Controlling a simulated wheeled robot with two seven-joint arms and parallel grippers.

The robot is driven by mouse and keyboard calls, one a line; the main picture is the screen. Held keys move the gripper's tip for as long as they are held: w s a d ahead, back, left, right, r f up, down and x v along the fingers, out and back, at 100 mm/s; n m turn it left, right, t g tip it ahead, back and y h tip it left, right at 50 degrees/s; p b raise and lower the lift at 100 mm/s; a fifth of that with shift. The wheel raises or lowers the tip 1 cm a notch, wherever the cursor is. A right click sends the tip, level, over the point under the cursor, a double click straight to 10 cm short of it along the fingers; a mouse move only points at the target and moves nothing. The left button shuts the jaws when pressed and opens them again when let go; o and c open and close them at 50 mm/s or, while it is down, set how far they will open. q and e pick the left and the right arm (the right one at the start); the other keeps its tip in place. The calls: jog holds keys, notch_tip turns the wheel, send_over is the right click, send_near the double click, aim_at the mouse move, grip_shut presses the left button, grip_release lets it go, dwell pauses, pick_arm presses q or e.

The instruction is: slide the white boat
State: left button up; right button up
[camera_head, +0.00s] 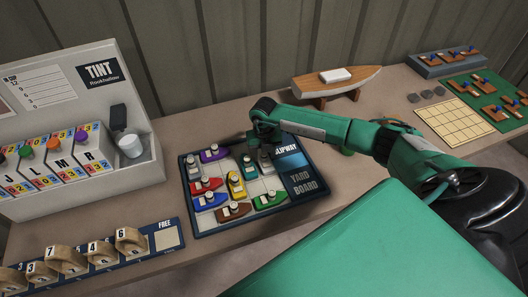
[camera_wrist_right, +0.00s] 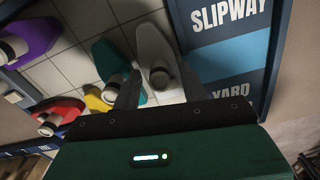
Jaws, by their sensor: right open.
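A pale white-grey boat (camera_wrist_right: 155,50) with a round stub on its deck lies on the yard board (camera_head: 292,205), beside the blue slipway strip (camera_wrist_right: 225,62). My right gripper (camera_wrist_right: 160,88) is open, one finger on each side of this boat's near part; I cannot tell whether they touch it. In the head view the right gripper (camera_head: 262,153) is low over the board's upper middle and partly hides this boat (camera_head: 266,166). A teal boat (camera_wrist_right: 112,62) lies close to its left. Another pale boat (camera_head: 193,172) lies at the board's left edge. My left gripper is out of view.
Purple (camera_head: 213,153), red (camera_head: 204,186), yellow (camera_head: 236,186), blue (camera_head: 209,201), brown (camera_head: 234,210) and green (camera_head: 270,200) boats crowd the board. A wooden model hull (camera_head: 336,84) stands behind.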

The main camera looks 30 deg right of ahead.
jog(key=shift+f, duration=0.1)
grip_shut()
jog(key=w+b, duration=0.2)
jog(key=w+d+b, duration=0.1)
jog(key=w+b, duration=0.2)
jog(key=shift+w+d+f, duration=0.15)
jog(key=shift+w+f, duration=0.05)
jog(key=shift+w, duration=0.1)
jog(key=shift+w+d, duration=0.1)
jog(key=shift+w, duration=0.2)
jog(key=shift+r, duration=0.35)
grip_release()
jog(key=shift+w, duration=0.15)
jog(key=shift+f, duration=0.15)
